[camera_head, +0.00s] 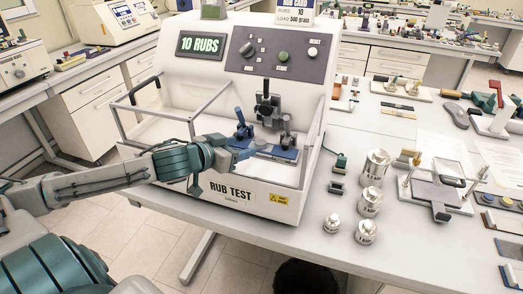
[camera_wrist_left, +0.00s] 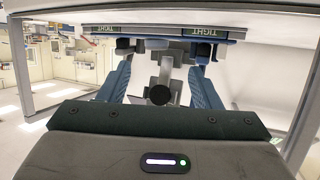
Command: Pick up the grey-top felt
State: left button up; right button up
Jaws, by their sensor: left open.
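The rub test machine (camera_head: 215,75) stands on the table, its display reading 10 RUBS. A dark rubbing head (camera_head: 265,105) stands over a blue clamp bed (camera_head: 270,150) in its open bay. My left gripper (camera_head: 238,155) reaches in over the front edge from the left, at the left end of the bed. In the left wrist view its blue fingers (camera_wrist_left: 160,75) are apart, with a grey metal part and dark round knob (camera_wrist_left: 159,95) seen between them. I cannot tell whether they touch it. I cannot make out the grey-top felt for certain. My right gripper is not in view.
Clear side rails (camera_head: 150,98) frame the bay. Several silver weights (camera_head: 370,201) stand on the table at the right. A plate with a grey clamp (camera_head: 440,190) is farther right. Bars marked TIGHT (camera_wrist_left: 205,32) cross the top of the wrist view.

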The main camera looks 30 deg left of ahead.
aim_at(258, 144)
pick_arm(q)
jog(key=shift+w+f, duration=0.15)
jog(key=shift+w, duration=0.1)
jog(key=shift+w+d+b, duration=0.15)
jog(key=shift+b, duration=0.2)
jog(key=shift+w+d+f, duration=0.1)
jog(key=shift+w+d, duration=0.1)
jog(key=shift+w, duration=0.2)
jog(key=shift+p+x, duration=0.35)
jog(key=shift+x, duration=0.6)
jog(key=shift+p+x, duration=0.4)
jog(key=shift+x, duration=1.2)
jog(key=shift+f, duration=0.1)
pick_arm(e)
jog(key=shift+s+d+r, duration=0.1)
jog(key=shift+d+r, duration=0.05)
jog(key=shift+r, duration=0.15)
